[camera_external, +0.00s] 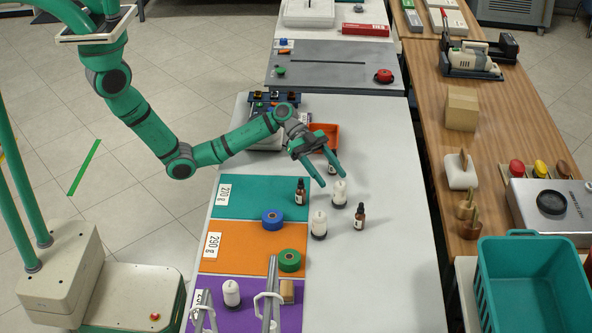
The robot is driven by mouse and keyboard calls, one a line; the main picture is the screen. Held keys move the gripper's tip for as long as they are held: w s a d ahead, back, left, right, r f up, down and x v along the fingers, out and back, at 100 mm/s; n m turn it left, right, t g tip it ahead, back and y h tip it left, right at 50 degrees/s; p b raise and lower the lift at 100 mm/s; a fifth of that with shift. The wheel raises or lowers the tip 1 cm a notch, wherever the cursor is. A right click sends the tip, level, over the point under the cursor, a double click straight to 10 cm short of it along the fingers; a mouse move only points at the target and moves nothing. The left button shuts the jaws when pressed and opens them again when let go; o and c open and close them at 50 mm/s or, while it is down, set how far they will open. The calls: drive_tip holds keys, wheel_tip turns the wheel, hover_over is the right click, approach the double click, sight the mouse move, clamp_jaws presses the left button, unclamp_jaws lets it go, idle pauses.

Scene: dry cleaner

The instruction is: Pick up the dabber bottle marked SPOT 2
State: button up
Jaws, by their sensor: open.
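Several white dabber bottles stand on the table: one (339,193) just below my gripper's fingertips, one (319,226) nearer the camera at the orange mat's right edge, and one (231,293) on the purple mat. Their markings are too small to read, so I cannot tell which is SPOT 2. My gripper (331,181) is open, its fingers pointing down and right, with no object visibly held. The fingertips appear close to the first bottle; the height gap is unclear. Another small bottle (332,168) is partly hidden behind the fingers.
Dark dropper bottles stand on the teal mat (300,192) and on the white table (360,217). Blue (272,219) and green (289,260) rolls lie on the mats. An orange bin (328,133) is behind my gripper. The table's right side is clear.

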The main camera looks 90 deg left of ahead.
sight(344, 199)
drive_tip(key=shift+d+f, duration=0.2)
drive_tip(key=shift+f, duration=0.1)
drive_tip(key=x, duration=1)
drive_tip(key=shift+s+d+f, duration=0.15)
drive_tip(key=shift+f, duration=0.1)
drive_tip(key=c, duration=1.2)
